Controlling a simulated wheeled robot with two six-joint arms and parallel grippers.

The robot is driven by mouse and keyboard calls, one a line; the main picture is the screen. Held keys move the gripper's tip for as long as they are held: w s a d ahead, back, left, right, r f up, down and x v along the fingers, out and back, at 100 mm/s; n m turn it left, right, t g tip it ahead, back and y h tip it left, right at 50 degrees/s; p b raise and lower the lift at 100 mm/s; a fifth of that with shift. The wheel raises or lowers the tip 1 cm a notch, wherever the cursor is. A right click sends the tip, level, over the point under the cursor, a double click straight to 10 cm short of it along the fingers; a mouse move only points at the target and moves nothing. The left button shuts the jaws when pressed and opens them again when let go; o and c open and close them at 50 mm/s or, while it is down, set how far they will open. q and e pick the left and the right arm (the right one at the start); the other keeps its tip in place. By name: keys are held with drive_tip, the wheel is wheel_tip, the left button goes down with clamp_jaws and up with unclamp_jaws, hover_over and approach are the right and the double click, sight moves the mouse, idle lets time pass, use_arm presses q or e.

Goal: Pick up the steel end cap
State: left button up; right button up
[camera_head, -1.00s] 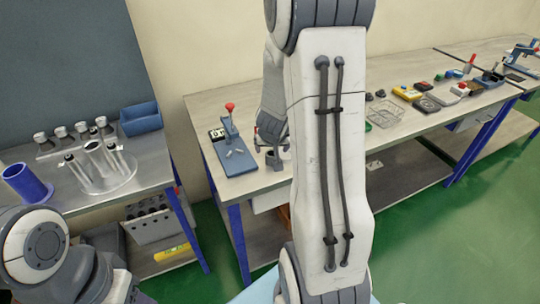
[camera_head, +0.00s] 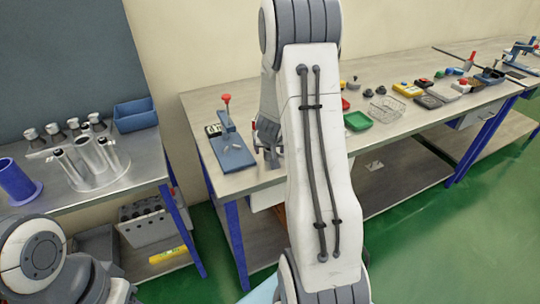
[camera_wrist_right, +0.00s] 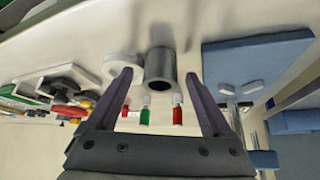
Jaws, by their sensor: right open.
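The steel end cap looks to be the grey open-topped cylinder (camera_wrist_right: 160,68) in the right wrist view. It stands on the bench top, beside a white ring (camera_wrist_right: 121,67). My right gripper (camera_wrist_right: 160,77) is open, with its two fingers to either side of the cylinder in that view. I cannot tell whether they touch it. In the head view my right gripper (camera_head: 268,148) is low over the left end of the long bench, beside the blue press, and mostly hides the cylinder. My left arm shows at the lower left, but its gripper is out of view.
The blue press with a red knob (camera_head: 231,150) stands close to the left of my right gripper. Small red and green bottles (camera_wrist_right: 145,112) show between the fingers in the wrist view. A green tray (camera_head: 357,121) and wire basket (camera_head: 385,109) lie further right.

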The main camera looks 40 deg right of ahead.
clamp_jaws()
drive_tip(key=shift+r, duration=0.1)
